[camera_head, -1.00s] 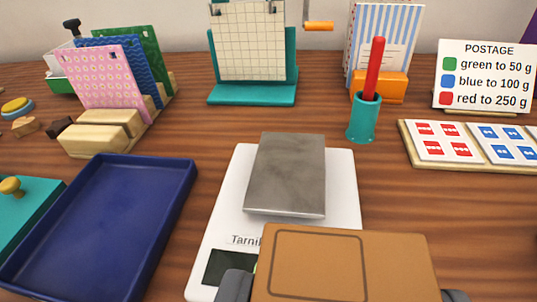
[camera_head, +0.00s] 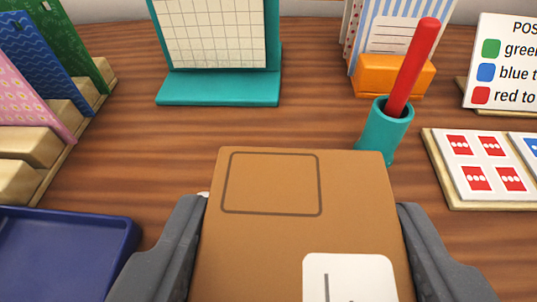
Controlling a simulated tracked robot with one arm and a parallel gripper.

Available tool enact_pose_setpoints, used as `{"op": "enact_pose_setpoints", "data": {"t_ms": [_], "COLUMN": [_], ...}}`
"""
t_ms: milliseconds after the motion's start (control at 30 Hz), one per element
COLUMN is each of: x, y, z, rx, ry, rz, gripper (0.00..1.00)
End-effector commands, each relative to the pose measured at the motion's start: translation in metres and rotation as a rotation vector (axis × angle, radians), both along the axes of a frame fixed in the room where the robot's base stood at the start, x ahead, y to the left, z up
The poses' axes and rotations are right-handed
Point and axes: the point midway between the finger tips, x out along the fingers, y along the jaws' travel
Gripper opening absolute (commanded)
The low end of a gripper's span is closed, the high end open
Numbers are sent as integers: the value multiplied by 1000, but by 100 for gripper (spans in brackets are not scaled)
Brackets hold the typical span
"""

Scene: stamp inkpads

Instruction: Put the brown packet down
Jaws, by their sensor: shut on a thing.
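The brown packet (camera_head: 270,235) fills the lower middle of the view. It has a dark outlined rectangle and a white label near its lower right. My gripper (camera_head: 305,240) is shut on it, with one dark grey finger at each side. The white scale is almost wholly hidden behind the packet, with only a small white bit showing by its left edge. The scale's grey plate is hidden, so I cannot tell whether the packet touches it.
A blue tray (camera_head: 60,255) lies at the lower left. A teal cup (camera_head: 384,135) with a red stick stands just beyond the packet's right corner. A stamp board (camera_head: 440,170) is at the right. A teal calendar stand (camera_head: 218,88) is behind, with bare wood before it.

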Motion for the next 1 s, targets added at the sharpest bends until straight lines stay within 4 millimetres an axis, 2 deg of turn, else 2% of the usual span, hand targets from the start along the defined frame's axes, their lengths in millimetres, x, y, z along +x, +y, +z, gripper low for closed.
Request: {"op": "enact_pose_setpoints", "data": {"t_ms": [100, 367, 500, 600, 933, 967, 1000], "x": [12, 24, 22, 22, 22, 22, 22], "y": [2, 5, 5, 4, 4, 4, 4], "z": [-2, -3, -28, -38, -38, -38, -38], "rx": [-1, 0, 0, 0, 0, 0, 0], "ry": [1, -1, 4, 2, 1, 1, 1], "rz": [0, 0, 0, 0, 0, 0, 0], "gripper": [25, 25, 25, 25, 25, 58, 69]}}
